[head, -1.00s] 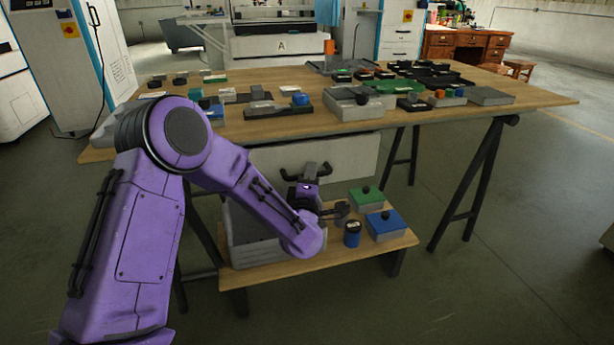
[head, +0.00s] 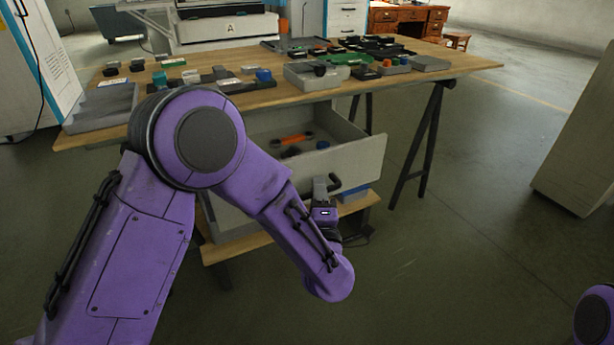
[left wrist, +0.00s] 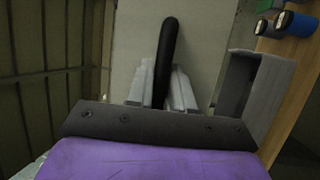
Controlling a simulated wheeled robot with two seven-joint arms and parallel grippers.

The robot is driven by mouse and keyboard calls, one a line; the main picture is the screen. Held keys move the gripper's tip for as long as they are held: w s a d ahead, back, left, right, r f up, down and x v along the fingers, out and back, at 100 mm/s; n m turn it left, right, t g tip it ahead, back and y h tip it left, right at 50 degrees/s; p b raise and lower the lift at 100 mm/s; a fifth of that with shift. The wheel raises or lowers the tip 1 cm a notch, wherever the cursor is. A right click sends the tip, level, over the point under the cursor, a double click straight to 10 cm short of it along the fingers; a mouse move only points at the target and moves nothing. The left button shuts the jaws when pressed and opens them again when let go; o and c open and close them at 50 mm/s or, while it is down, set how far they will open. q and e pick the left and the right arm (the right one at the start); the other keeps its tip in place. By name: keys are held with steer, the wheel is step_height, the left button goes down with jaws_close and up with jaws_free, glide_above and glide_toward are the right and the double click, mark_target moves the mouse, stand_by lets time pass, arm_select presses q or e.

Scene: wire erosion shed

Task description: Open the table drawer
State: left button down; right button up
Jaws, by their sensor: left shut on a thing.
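The table drawer (head: 358,159) stands pulled out from under the wooden tabletop, and its inside shows. Its front is a plain pale grey panel. The black handle (head: 350,189) is on the front, partly hidden by my left arm. My left gripper (head: 322,189) is shut on the handle. In the left wrist view, the dark handle bar (left wrist: 168,45) runs between the fingers of my left gripper (left wrist: 163,88), with the pale drawer front (left wrist: 205,30) behind it. My right gripper is out of view.
An orange-handled thing (head: 294,138) lies in the drawer with smaller dark and blue items. Trays and blocks cover the tabletop (head: 455,70). A low wooden shelf (head: 225,249) is below.

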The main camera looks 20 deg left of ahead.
arm_select(q)
steer(key=shift+s+d, duration=0.9)
steer(key=shift+d, duration=0.2)
steer(key=c, duration=1.1)
jaws_free()
steer(key=v, duration=1)
steer(key=shift+s, duration=0.25)
steer(key=shift+d, duration=0.1)
